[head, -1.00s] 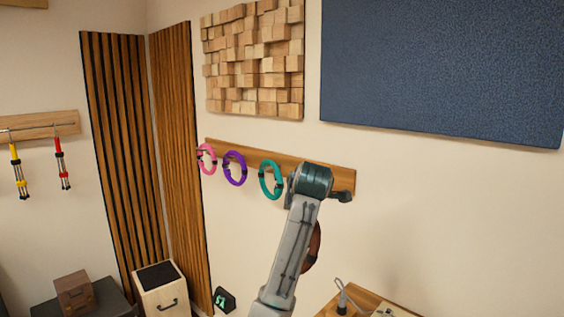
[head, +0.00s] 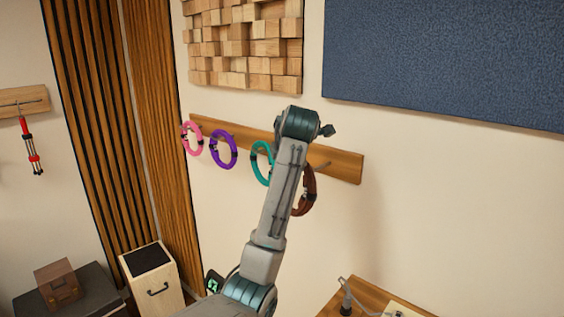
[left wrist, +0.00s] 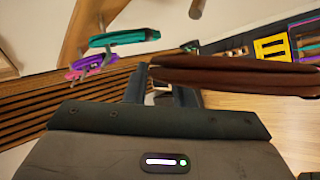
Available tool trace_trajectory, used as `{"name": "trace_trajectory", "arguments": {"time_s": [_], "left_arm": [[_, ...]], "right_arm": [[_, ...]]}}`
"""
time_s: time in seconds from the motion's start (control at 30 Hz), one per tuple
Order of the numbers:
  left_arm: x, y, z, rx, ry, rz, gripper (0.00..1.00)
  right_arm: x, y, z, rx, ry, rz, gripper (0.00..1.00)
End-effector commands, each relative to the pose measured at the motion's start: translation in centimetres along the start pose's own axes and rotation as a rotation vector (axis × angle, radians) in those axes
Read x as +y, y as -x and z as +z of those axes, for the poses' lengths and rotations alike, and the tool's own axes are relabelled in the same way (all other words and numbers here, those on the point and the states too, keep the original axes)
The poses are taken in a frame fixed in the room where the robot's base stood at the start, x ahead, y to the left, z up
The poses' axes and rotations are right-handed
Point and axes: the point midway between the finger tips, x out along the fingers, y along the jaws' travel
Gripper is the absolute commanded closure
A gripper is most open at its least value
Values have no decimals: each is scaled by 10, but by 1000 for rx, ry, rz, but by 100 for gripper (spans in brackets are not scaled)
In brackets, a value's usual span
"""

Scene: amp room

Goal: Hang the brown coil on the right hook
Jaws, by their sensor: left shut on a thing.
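The brown coil (head: 308,190) hangs just below the right end of the wooden hook rail (head: 345,166), partly hidden behind my left arm. In the left wrist view, my left gripper (left wrist: 160,92) is shut on the brown coil (left wrist: 235,75), which extends to the right of the fingers. In the head view the fingers are hidden behind the arm. The right hook (head: 322,164) is a bare peg just above the coil. A bare peg (left wrist: 197,9) also shows in the left wrist view, apart from the coil. My right gripper is not in view.
Teal (head: 262,163), purple (head: 223,149) and pink (head: 192,138) coils hang on the rail to the left. The teal one is close beside my arm. A blue wall panel (head: 440,65) is above. A wooden table (head: 335,308) stands below right. The wall right of the rail is clear.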

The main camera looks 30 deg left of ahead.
Motion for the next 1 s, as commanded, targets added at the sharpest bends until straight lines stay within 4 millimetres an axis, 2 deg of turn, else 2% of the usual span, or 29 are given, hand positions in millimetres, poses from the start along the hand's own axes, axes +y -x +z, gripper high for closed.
{"name": "trace_trajectory", "arguments": {"time_s": [1.0], "left_arm": [[19,-30,50,-2,0,1,100]], "right_arm": [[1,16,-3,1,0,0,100]]}}
